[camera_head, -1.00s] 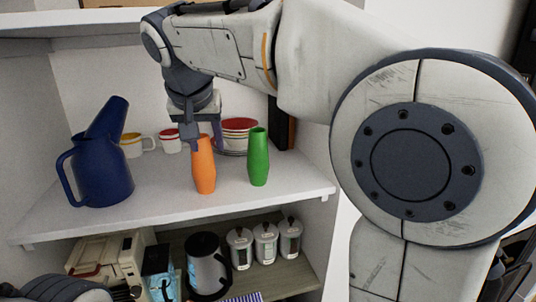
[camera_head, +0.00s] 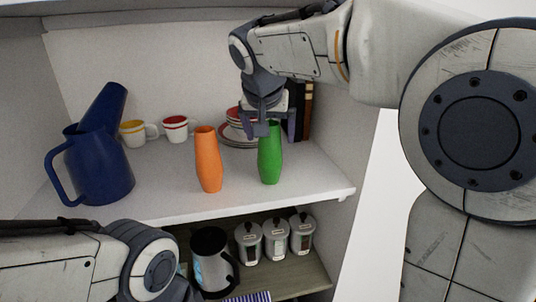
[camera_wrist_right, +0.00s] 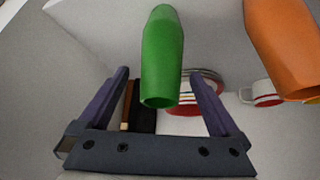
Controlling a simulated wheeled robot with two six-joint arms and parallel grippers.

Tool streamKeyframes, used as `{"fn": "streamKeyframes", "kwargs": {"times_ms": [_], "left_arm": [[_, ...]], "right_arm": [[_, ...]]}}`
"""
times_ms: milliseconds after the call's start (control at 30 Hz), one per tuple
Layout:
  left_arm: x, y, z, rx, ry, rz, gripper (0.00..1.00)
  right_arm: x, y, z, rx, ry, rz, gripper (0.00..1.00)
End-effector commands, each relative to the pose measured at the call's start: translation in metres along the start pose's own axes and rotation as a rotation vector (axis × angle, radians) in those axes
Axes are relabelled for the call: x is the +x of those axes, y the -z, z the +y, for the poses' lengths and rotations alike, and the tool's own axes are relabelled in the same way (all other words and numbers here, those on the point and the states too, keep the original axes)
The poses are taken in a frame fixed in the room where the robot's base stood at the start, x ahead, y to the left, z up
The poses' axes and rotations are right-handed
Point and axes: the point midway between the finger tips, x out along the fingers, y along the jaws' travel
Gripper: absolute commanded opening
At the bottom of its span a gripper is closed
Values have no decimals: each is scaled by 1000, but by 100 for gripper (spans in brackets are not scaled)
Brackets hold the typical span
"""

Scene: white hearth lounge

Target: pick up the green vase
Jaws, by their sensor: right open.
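The green vase (camera_head: 270,158) stands upright on the upper shelf, to the right of the orange vase (camera_head: 208,160). My right gripper (camera_head: 270,133) is open above and around the line of the green vase's top, with a finger on each side in the head view. In the right wrist view the green vase (camera_wrist_right: 163,58) shows between the open fingers of my right gripper (camera_wrist_right: 160,78), its rim toward the palm; I see no clear contact. My left arm shows at the lower left, but its gripper is out of view.
A blue pitcher (camera_head: 100,165) and two cups, one a red-striped cup (camera_head: 175,128), stand to the left on the shelf (camera_head: 160,195). Stacked plates (camera_head: 235,138) and dark books (camera_head: 303,110) are behind the green vase. White canisters (camera_head: 275,240) sit below. Shelf is bare between pitcher and orange vase.

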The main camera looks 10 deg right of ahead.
Motion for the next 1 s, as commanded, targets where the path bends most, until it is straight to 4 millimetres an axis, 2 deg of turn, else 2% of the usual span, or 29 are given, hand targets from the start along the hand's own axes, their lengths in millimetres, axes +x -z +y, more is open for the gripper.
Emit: {"fn": "streamKeyframes", "kwargs": {"times_ms": [233,400,667,767,800,933,1000], "left_arm": [[-20,1,1,0,0,0,100],[-23,1,2,2,0,0,100],[-23,1,2,2,0,0,100],[-23,1,2,2,0,0,100],[-23,1,2,2,0,0,100],[-23,1,2,2,0,0,100],[-23,1,2,2,0,0,100]], "right_arm": [[28,-1,-1,-1,-4,-6,99],[49,-2,-2,0,-1,-1,99],[54,-3,-2,0,1,0,99],[53,-2,-2,0,1,0,64],[53,-2,-2,0,1,0,49],[53,-2,-2,0,1,0,0],[53,-2,-2,0,1,2,0]]}}
